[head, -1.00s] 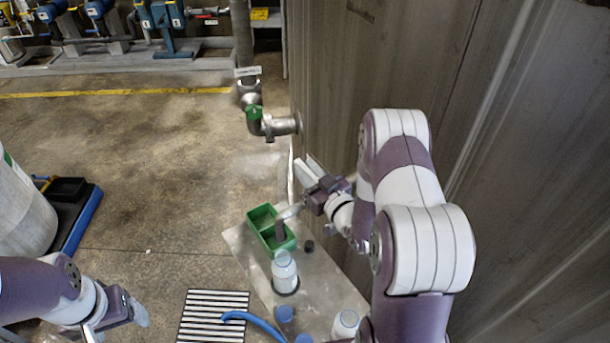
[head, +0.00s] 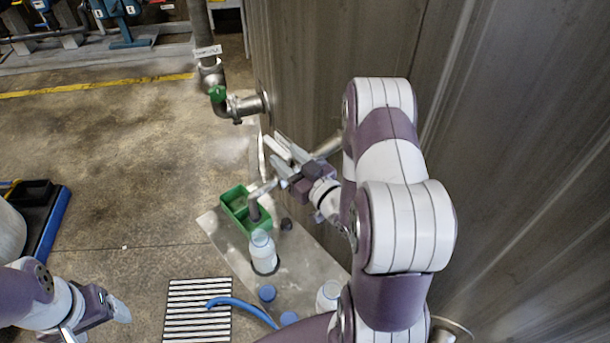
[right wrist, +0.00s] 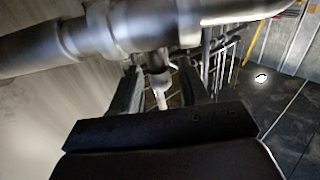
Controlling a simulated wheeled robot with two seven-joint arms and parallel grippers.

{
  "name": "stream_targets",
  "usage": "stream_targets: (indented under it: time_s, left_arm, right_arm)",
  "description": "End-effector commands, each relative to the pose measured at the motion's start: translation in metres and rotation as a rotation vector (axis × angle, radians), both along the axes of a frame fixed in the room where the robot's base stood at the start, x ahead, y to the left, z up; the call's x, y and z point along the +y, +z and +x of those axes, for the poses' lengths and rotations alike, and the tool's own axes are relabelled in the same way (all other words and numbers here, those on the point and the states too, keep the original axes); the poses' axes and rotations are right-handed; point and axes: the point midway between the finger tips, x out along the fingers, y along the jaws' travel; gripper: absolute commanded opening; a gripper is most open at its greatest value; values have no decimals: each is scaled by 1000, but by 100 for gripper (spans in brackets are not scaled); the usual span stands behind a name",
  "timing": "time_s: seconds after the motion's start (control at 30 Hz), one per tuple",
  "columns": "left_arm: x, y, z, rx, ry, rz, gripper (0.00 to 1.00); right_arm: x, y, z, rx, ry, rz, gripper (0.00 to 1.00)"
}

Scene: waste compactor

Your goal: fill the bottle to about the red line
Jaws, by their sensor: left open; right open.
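A clear bottle with a whitish lower part (head: 263,255) stands upright on the grey metal plate (head: 222,240). Its red line is too small to make out. A metal spout (head: 262,189) comes down above the green tray (head: 233,197), beyond the bottle. My right gripper (head: 279,152) is open beside the metal pipe that carries the spout. In the right wrist view the pipe (right wrist: 150,28) crosses above the fingers, and a small metal stem (right wrist: 160,85) shows between them; I cannot tell whether they touch it. My left gripper (head: 118,312) is open and empty, low at the left, away from the bottle.
A small dark cap-like piece (head: 286,224) lies on the plate near the tray. Blue caps (head: 267,292) and another white bottle (head: 328,296) are at the near end. A blue hose (head: 240,303) lies over the floor grate (head: 198,318). The corrugated wall (head: 300,60) bounds the right side.

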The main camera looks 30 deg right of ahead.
Motion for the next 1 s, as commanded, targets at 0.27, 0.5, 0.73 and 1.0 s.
stream_targets:
  time_s: [0.27,0.5,0.73,1.0]
  left_arm:
    - [0,-21,0,0,0,0,75]
    - [0,-24,0,0,0,0,75]
    - [0,-23,0,0,0,0,75]
    - [0,-23,0,0,0,0,75]
  right_arm:
    - [-10,-3,-61,-2,-7,1,45]
    - [-12,0,-81,-2,-1,0,45]
    - [-11,0,-81,-2,0,0,45]
    - [-11,0,-80,-1,0,0,45]
